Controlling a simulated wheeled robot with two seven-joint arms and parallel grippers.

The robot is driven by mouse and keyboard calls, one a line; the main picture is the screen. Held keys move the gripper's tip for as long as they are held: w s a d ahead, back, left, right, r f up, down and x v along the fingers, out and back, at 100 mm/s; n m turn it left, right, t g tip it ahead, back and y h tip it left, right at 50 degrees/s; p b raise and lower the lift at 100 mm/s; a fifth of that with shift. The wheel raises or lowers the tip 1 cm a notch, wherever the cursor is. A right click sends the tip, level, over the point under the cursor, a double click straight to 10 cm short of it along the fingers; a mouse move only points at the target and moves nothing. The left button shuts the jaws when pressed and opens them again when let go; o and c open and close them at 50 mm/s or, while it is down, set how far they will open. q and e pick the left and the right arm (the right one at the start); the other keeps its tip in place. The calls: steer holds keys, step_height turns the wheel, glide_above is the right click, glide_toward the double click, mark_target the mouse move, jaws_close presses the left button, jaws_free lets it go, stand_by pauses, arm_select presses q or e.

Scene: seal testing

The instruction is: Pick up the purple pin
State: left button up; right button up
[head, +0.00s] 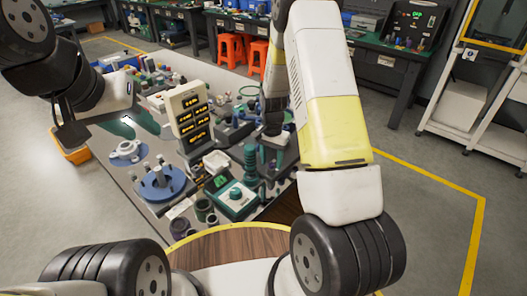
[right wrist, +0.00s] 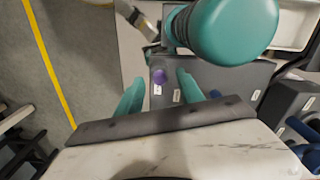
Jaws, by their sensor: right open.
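In the right wrist view the small purple pin (right wrist: 159,75) stands upright on a dark grey block (right wrist: 217,76), beside small white labels. My right gripper (right wrist: 160,82) is open, and its two teal fingers lie on either side of the pin in this view. I see no contact, and the height between them is hard to judge. In the head view my right gripper (head: 274,118) is a dark shape over the bench, its fingers hidden, and I cannot make out the pin. My left gripper (head: 136,124), with teal fingers apart, is empty above the bench's left side.
A large teal round-topped object (right wrist: 236,28) stands close beyond the block. In the head view the crowded bench (head: 130,190) holds a blue round fixture (head: 159,184), a sign panel (head: 190,112) and a green box (head: 234,199). Floor is free to the right.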

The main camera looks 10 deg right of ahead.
steer(key=shift+f, duration=0.3)
jaws_close()
steer(key=shift+r, duration=0.1)
